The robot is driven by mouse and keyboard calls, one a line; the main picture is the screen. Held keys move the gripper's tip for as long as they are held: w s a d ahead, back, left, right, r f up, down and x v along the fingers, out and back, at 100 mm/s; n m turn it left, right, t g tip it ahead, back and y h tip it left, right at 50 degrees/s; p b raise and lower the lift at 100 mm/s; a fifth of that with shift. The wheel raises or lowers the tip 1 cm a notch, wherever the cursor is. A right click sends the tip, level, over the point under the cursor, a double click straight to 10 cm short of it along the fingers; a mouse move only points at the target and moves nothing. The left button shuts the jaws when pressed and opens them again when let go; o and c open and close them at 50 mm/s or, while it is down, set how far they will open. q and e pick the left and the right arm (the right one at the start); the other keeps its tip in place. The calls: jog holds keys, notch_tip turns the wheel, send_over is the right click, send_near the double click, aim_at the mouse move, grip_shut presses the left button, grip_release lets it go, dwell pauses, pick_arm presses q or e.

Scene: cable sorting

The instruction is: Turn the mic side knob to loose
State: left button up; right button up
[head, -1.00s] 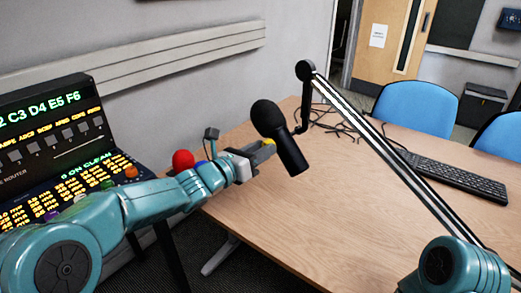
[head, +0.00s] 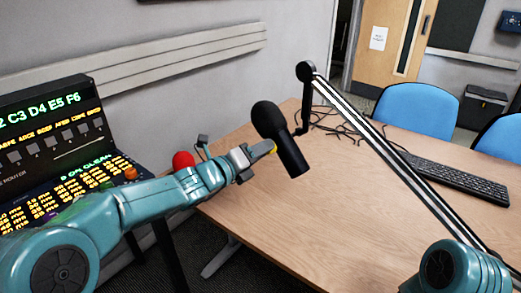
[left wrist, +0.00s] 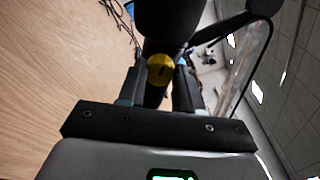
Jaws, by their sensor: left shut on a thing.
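The black microphone (head: 283,138) hangs tilted from its boom arm (head: 385,150) above the desk. Its yellow side knob (left wrist: 160,70) shows in the left wrist view between my left gripper's two fingers. My left gripper (head: 268,149) is at the left side of the microphone, shut on the knob. In the left wrist view the left gripper (left wrist: 160,80) has one finger on each side of the knob, and the microphone body (left wrist: 165,18) is just beyond. In the head view the fingers hide most of the knob. My right gripper is out of view.
The wooden desk (head: 290,225) lies below, mostly clear. A keyboard (head: 455,178) is at its right and loose cables (head: 340,125) lie behind the microphone. A router panel (head: 50,150) stands at the left. Blue chairs (head: 417,108) are behind the desk.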

pick_arm(q)
jog(key=shift+f+n+g+p, duration=0.1)
jog(key=shift+n+g+p, duration=0.2)
jog(key=shift+n+p, duration=3.15)
jog(key=n+b, duration=0.2)
jog(key=shift+n, duration=0.35)
jog(key=o, duration=1)
jog(key=shift+o, duration=0.2)
